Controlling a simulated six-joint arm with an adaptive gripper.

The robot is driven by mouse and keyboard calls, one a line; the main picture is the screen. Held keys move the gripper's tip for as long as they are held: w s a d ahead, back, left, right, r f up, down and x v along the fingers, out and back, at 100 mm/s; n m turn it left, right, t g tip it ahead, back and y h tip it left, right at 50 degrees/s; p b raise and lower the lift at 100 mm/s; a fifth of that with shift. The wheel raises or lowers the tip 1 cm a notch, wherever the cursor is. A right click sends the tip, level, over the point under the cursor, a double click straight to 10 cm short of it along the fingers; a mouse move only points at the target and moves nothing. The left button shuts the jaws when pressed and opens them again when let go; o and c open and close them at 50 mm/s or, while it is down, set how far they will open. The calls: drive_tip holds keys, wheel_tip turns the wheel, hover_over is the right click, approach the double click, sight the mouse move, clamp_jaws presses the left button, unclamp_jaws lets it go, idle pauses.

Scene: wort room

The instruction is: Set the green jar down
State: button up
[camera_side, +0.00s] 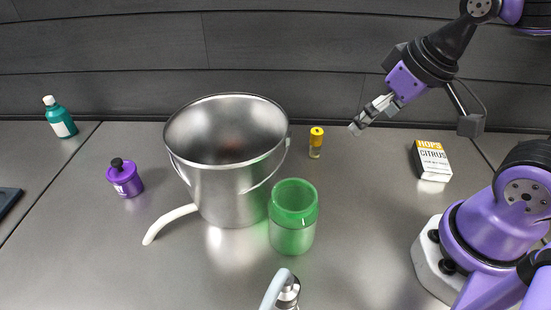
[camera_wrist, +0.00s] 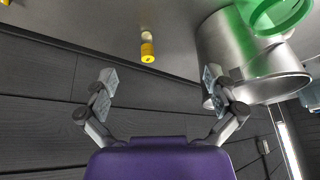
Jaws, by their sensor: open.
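The green jar (camera_side: 293,232) stands upright on the metal worktop, in front of the right side of the steel bucket. Its upper band is green and its lower part is clear. In the wrist view the jar (camera_wrist: 272,14) shows at the top right, partly cut off by the frame edge. My gripper (camera_side: 370,115) is raised at the back right in the side view, well apart from the jar. In the wrist view my gripper (camera_wrist: 158,86) has its two fingers spread wide with nothing between them.
A small yellow-capped vial (camera_side: 316,143), a hops box (camera_side: 431,161), a purple pot (camera_side: 126,180) and a teal bottle (camera_side: 60,119) stand around. A metal tap-like item (camera_side: 286,290) is at the front. Worktop right of the jar is clear.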

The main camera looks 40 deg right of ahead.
sight(274, 243)
drive_tip(key=a+f+m+g+y, duration=0.1)
drive_tip(key=f+m+y, duration=0.2)
drive_tip(key=f+m, duration=0.1)
drive_tip(key=a+f+m+g+y, duration=0.2)
drive_tip(key=f+m+y, duration=0.1)
drive_tip(key=f+m, duration=0.1)
drive_tip(key=a+f+m+g+y, duration=0.1)
drive_tip(key=f+m+y, duration=0.2)
drive_tip(key=f+m, duration=0.1)
drive_tip(key=shift+a+f+m+g, duration=0.2)
drive_tip(key=shift+a+m+g, duration=0.1)
drive_tip(key=shift+a+m, duration=0.1)
drive_tip(key=shift+a+f+m+y, duration=0.1)
drive_tip(key=shift+a+m+y, duration=0.2)
drive_tip(key=shift+m+y, duration=0.65)
drive_tip(key=m, duration=0.1)
drive_tip(key=m+t+y, duration=0.1)
drive_tip(key=m, duration=0.1)
drive_tip(key=shift+w+a+t+y, duration=0.2)
drive_tip(key=shift+a+t+y, duration=0.05)
drive_tip(key=shift+a+t, duration=0.05)
drive_tip(key=shift+w+a+m, duration=0.1)
drive_tip(key=shift+a+m, duration=0.1)
drive_tip(key=shift+m, duration=0.25)
drive_tip(key=x, duration=1)
drive_tip(key=shift+a+r, duration=0.2)
drive_tip(key=shift+r, duration=0.15)
drive_tip(key=c, duration=1.1)
drive_tip(key=shift+r, duration=0.15)
